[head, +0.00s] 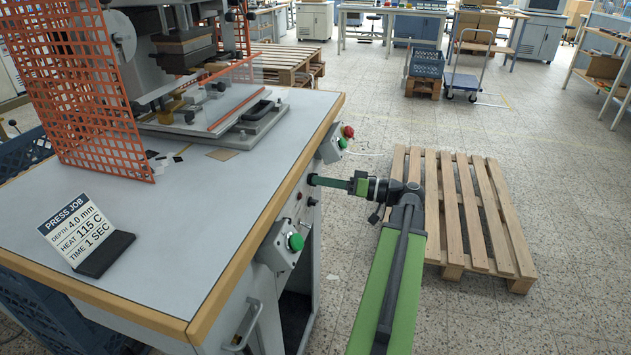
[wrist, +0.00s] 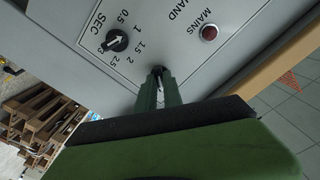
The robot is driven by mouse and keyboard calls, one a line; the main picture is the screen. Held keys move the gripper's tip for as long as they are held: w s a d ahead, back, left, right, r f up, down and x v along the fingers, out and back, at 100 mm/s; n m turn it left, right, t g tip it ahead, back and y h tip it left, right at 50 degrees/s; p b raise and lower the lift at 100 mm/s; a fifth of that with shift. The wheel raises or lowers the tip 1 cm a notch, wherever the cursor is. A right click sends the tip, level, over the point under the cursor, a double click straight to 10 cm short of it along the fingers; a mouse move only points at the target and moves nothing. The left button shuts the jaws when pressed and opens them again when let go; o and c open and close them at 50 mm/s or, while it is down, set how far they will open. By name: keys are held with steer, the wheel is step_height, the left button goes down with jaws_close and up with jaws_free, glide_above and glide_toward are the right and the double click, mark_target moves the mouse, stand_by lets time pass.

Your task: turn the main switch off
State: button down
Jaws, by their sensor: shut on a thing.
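In the wrist view, my gripper (wrist: 160,78) has its two green fingers close together on a small dark switch knob (wrist: 157,70) on the grey control panel (wrist: 240,65). The fingers cover most of the knob, so its setting and any label beside it are hidden. A red lamp (wrist: 209,33) marked MAINS is on the panel to the upper right. In the head view, my gripper (head: 314,180) reaches left to the front side of the press bench, its tips at the panel below the edge.
A timer dial (wrist: 117,40) marked SEC is close to my fingers. A wooden pallet (head: 465,205) lies on the floor at the right. A job card (head: 83,228) stands on the bench.

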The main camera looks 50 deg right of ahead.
steer(key=n, duration=0.3)
steer(key=shift+n, duration=1.2)
steer(key=c, duration=1.9)
jaws_free()
steer(key=shift+n, duration=0.3)
steer(key=o, duration=0.5)
